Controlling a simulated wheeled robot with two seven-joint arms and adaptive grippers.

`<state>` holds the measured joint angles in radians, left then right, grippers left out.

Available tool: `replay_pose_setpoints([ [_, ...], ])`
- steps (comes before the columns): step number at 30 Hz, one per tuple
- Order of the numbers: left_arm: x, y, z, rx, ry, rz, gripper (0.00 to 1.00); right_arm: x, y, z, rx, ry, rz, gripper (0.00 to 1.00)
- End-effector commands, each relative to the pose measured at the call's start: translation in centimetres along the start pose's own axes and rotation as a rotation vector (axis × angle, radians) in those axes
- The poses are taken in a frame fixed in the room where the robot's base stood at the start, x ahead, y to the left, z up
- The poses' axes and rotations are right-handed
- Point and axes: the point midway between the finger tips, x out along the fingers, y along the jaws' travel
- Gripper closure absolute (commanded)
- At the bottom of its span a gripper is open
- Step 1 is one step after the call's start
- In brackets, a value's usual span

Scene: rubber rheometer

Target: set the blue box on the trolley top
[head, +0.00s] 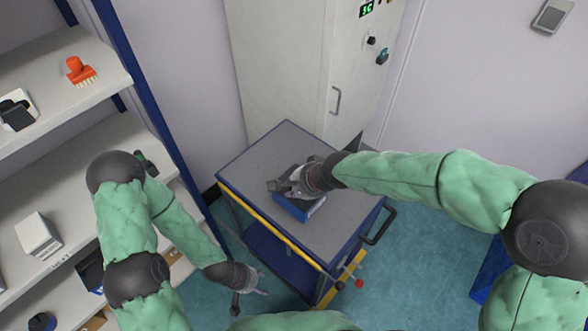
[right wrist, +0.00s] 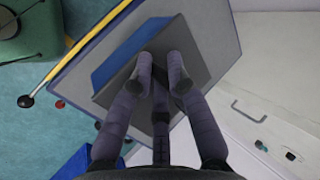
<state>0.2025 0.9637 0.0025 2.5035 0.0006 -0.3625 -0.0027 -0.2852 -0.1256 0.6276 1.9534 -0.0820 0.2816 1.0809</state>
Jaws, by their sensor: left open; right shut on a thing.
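The blue box (head: 300,208) has blue sides and a dark grey top. It is at the middle of the grey trolley top (head: 262,158), over or on it; I cannot tell if its base touches. My right gripper (head: 284,187) reaches in from the right and is shut on the box's dark upper part. In the right wrist view the fingers (right wrist: 160,75) close on the dark part, with the blue side (right wrist: 122,52) beyond, and cover some of the box. My left gripper (head: 254,284) is open and empty, low at the trolley's left, over the floor.
The trolley has a yellow-edged side, a black handle (head: 379,226) and a red knob (head: 359,283). A tall pale cabinet (head: 290,75) stands behind it. Shelves (head: 60,105) with several items fill the left. Much of the trolley top around the box is bare.

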Motion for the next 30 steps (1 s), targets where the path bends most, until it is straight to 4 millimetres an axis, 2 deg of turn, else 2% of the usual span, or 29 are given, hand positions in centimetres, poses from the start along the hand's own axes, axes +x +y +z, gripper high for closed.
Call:
replay_pose_setpoints([
  [5, 0.3, -0.1, 0.0, 0.000, -0.001, 0.000, 0.46, 0.3, 0.1, -1.1, 0.009, 0.008, -0.004, 1.00],
  [18, 3.2, -1.1, -0.1, 0.000, 0.000, 0.000, 0.46, 4.0, 1.7, -9.4, 0.008, 0.007, -0.002, 1.00],
  [24, 4.4, -1.6, -0.2, 0.000, 0.000, 0.000, 0.46, 6.6, 3.1, -11.8, 0.006, 0.006, -0.002, 1.00],
  [30, 4.8, -1.7, -0.2, 0.000, 0.000, 0.000, 0.46, 7.7, 3.7, -13.0, 0.004, 0.007, -0.003, 1.00],
])
